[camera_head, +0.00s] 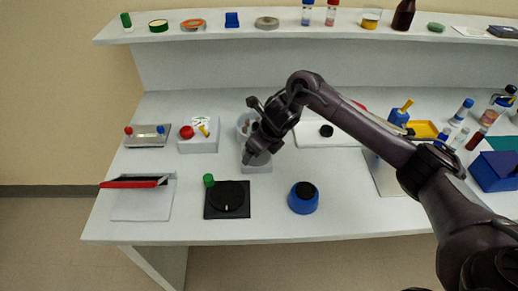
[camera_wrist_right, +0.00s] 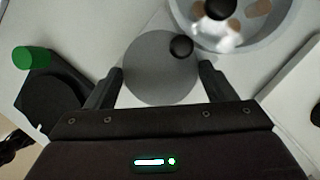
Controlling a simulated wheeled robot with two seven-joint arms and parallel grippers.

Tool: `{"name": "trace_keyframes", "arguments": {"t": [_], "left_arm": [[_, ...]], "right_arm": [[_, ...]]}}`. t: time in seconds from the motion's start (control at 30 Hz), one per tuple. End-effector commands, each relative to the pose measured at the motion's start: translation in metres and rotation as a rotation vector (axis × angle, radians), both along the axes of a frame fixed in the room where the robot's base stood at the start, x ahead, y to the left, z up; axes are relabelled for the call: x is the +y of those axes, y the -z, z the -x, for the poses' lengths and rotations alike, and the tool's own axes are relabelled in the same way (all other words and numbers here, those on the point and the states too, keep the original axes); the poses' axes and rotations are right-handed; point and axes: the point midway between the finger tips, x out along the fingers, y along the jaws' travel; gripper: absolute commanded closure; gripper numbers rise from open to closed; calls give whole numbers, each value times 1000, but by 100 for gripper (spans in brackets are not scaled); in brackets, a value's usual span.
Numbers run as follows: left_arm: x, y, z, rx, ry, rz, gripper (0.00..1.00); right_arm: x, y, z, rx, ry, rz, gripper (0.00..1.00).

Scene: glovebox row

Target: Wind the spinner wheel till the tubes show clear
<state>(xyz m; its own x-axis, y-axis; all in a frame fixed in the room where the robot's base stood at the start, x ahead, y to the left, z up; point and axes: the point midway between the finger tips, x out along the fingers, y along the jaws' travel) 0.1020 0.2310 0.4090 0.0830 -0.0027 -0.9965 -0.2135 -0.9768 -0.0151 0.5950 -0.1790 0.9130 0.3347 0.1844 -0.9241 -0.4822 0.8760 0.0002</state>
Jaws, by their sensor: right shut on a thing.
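The spinner's grey wheel (camera_wrist_right: 155,75), a flat disc with a black knob (camera_wrist_right: 181,47) near its rim, lies between the two fingers of my right gripper (camera_wrist_right: 160,80). The fingers are shut on the wheel from opposite sides. The spinner's round bowl (camera_wrist_right: 278,42) is beside it, with a black hub and tan and white shapes inside; the tube contents cannot be made out. In the head view my right gripper (camera_head: 254,150) is over the spinner, at the wheel (camera_head: 260,160), partly hiding the bowl (camera_head: 243,125). My left gripper is not in view.
A black round device with a green knob (camera_head: 228,199) and a blue pot (camera_head: 303,198) stand in front. A box with a red button (camera_head: 198,136) is left of the spinner. Tubes and a blue bin (camera_head: 494,171) are at right. A shelf (camera_head: 330,38) runs along the back.

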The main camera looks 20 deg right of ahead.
Motion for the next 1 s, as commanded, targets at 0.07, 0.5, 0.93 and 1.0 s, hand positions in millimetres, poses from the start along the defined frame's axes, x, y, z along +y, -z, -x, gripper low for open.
{"name": "trace_keyframes", "arguments": {"t": [0.07,0.5,0.93,1.0], "left_arm": [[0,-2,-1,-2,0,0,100],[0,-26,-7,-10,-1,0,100],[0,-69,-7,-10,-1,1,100],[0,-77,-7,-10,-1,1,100]], "right_arm": [[0,-1,0,0,17,1,46],[3,-5,1,0,299,2,46],[8,-7,1,0,709,1,46],[9,-7,1,0,776,0,46]]}}
